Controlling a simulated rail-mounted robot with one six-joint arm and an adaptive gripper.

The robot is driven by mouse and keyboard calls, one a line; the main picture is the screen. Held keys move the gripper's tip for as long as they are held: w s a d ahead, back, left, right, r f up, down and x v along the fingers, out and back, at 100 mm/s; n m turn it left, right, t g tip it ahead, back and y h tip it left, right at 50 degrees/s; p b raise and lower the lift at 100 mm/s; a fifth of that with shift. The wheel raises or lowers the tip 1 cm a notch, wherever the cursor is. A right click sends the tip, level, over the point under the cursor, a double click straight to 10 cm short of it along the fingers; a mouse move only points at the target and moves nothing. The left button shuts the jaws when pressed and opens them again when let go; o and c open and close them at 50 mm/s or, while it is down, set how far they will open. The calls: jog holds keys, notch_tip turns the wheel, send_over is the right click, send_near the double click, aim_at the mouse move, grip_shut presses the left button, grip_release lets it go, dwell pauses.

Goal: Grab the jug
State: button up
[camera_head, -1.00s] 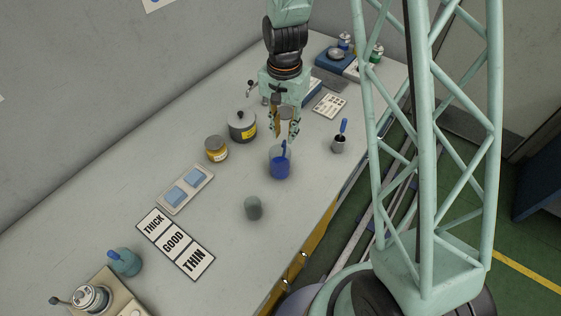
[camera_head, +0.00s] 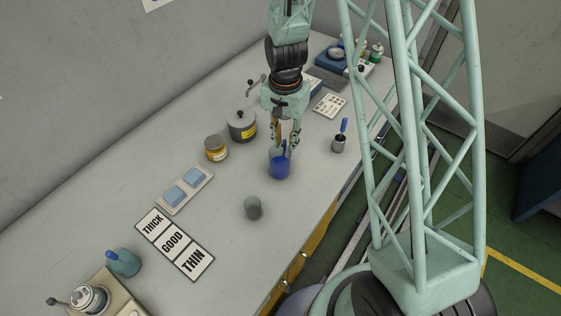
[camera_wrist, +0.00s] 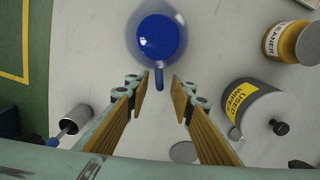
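The jug (camera_head: 279,168) is a clear vessel with blue contents and a blue handle, standing upright on the grey bench. In the wrist view the jug (camera_wrist: 160,38) is at the top centre, with its handle pointing down towards the gap between the fingers. My gripper (camera_head: 286,146) is just above and behind the jug in the head view. In the wrist view my gripper (camera_wrist: 161,88) is open and empty, its tan-padded fingers on either side of the line of the handle. Whether a finger touches the jug cannot be told.
A grey "used wipes" pot (camera_head: 241,126) and a yellow-labelled cleaner jar (camera_head: 216,149) stand left of the jug. A small metal cup with a blue-handled tool (camera_head: 339,142) stands right. A grey-green cup (camera_head: 253,208) is nearer the front edge. The bench between them is clear.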

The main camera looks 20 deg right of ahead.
dwell(0.6)
grip_shut()
